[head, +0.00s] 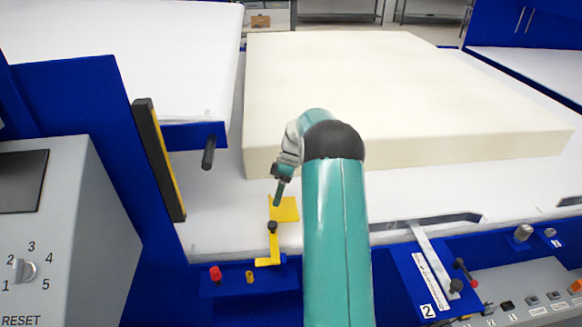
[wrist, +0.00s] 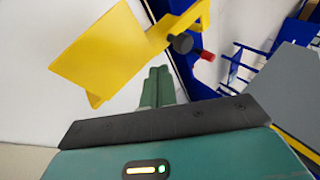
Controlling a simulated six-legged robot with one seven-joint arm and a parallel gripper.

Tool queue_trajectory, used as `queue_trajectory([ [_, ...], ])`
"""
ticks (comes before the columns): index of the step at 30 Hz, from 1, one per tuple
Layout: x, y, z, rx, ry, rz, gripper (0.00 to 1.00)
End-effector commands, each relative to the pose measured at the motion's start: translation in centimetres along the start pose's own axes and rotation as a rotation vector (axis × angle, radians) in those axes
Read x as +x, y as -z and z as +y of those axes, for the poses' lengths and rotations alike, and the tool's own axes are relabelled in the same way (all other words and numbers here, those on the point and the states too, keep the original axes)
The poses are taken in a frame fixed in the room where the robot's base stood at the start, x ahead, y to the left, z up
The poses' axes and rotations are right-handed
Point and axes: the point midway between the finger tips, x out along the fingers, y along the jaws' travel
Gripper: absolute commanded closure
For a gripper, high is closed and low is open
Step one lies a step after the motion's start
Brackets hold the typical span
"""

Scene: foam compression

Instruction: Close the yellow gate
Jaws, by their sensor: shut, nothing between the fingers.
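The yellow gate (head: 284,209) is a flat plate with a yellow arm and a dark knob (head: 272,227), at the front edge of the white table. In the wrist view the yellow plate (wrist: 108,55) fills the upper left, with the dark knob (wrist: 181,43) to its right. My gripper (head: 278,199) is shut and empty, pointing down just above and beside the plate in the head view. Its green fingers also show in the wrist view (wrist: 157,84), below the yellow arm. I cannot tell whether the fingertips touch the gate.
A large cream foam block (head: 390,95) lies on the white table behind my arm. A red knob (head: 215,273) and a small yellow knob (head: 249,277) stand on the blue front ledge. A black-and-yellow post (head: 158,160) and a grey control box (head: 60,225) stand at the left.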

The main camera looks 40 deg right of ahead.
Motion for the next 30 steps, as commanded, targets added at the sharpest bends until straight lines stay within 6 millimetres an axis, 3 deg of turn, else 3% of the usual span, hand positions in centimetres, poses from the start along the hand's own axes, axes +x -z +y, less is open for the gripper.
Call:
queue_trajectory([
  [18,-8.2,0.6,2.9,-0.001,-0.002,0.001,1.00],
  [30,-9.3,0.5,3.2,0.001,-0.002,0.000,1.00],
])
